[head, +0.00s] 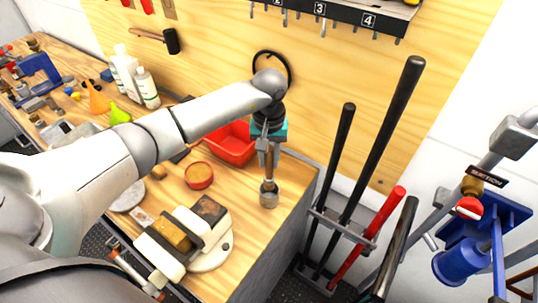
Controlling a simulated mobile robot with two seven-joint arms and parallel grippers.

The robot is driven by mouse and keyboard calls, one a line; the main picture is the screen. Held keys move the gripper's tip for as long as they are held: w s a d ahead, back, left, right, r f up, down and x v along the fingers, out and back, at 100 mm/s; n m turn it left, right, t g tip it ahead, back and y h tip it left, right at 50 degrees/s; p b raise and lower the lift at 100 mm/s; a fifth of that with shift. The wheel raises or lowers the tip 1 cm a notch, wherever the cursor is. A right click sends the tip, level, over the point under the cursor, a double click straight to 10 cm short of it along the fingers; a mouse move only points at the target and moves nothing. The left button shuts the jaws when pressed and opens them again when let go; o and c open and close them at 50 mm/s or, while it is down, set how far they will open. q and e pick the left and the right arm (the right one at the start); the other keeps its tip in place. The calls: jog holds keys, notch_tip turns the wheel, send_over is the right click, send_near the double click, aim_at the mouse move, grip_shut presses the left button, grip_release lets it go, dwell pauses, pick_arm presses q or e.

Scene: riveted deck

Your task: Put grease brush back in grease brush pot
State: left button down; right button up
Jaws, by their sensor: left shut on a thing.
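My left gripper (267,147) is shut on the grease brush (268,166), which hangs upright with its brown handle pointing down from the fingers. A small grey metal cylinder (269,198), which looks like the grease brush pot, stands near the right edge of the wooden bench, straight below the gripper. The brush's lower part meets the top of this cylinder. I cannot tell how deep it sits inside, or whether the two only line up. My right gripper is not in view.
A red bin (229,143) stands behind the gripper. A round red tin (198,175) and a block-like brush set (181,238) are to the left on the bench (245,245). Long-handled tools (375,140) stand in a rack beyond the bench's right edge.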

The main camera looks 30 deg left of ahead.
aim_at(269, 178)
pick_arm(q)
jog(key=shift+f+b, duration=2.45)
jog(key=shift+f, duration=0.25)
jog(key=c, duration=0.6)
grip_release()
notch_tip(269, 178, up, 15)
jog(key=shift+r+b, duration=0.15)
jog(key=shift+b, duration=0.25)
